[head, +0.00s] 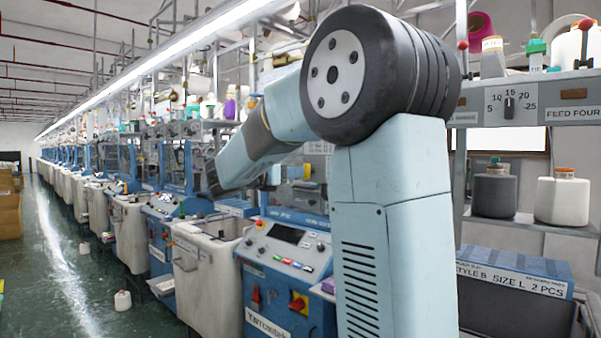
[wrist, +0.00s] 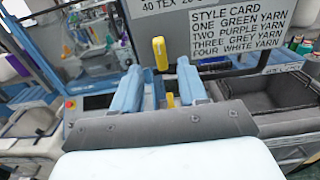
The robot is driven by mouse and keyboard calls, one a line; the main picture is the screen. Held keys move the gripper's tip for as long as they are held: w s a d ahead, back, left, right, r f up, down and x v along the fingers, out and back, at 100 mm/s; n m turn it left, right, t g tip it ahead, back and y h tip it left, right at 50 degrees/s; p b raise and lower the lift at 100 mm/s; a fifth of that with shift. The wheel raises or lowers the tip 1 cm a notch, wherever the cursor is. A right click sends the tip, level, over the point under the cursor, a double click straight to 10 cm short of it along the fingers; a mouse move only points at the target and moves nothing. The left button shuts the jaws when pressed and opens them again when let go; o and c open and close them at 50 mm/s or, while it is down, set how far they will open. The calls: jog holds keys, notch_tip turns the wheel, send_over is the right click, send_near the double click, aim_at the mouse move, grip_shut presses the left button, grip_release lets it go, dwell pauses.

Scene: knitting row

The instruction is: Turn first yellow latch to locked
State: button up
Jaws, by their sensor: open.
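In the wrist view, a yellow latch handle (wrist: 160,47) stands nearly upright on a grey panel, just beyond my fingertips. A second, smaller yellow piece (wrist: 170,99) shows lower down, between my fingers; I cannot tell whether it is another latch. My gripper (wrist: 159,68) is open, with one light blue finger on either side of the yellow pieces. Nothing is held, and neither finger visibly touches the latch.
A style card (wrist: 238,32) is right of the latch. A dark grey bin (wrist: 270,92) lies to the right. A blue-framed machine window (wrist: 85,40) is at left. In the head view, a blue control panel (head: 285,262) and pale bin (head: 205,262) stand below my arm.

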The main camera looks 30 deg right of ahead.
aim_at(310, 171)
jog(key=shift+x, duration=2.55)
grip_shut()
